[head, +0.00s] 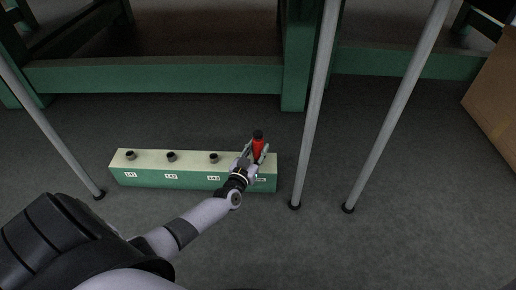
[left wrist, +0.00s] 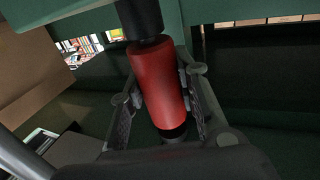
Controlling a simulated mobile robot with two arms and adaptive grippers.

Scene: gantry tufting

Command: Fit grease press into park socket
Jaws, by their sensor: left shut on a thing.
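The grease press (head: 258,149) is a red cylinder with a black cap, upright above the right end of a cream-topped green block (head: 150,178). It fills the middle of the left wrist view (left wrist: 157,85), tilted slightly there. My left gripper (head: 255,152) is shut on the red body, a finger on each side. The block has dark round sockets on top, three of them visible, above labels that seem to read LA1, LA2 and LA3. The place under the press is hidden by my gripper, so I cannot tell whether the press sits in a socket. My right gripper is not in view.
Thin grey poles (head: 316,110) stand on the floor right of the block, and another (head: 50,130) stands at left. A green frame (head: 160,76) runs behind. A cardboard box (head: 495,95) is at far right. Grey floor (head: 400,240) is clear at front right.

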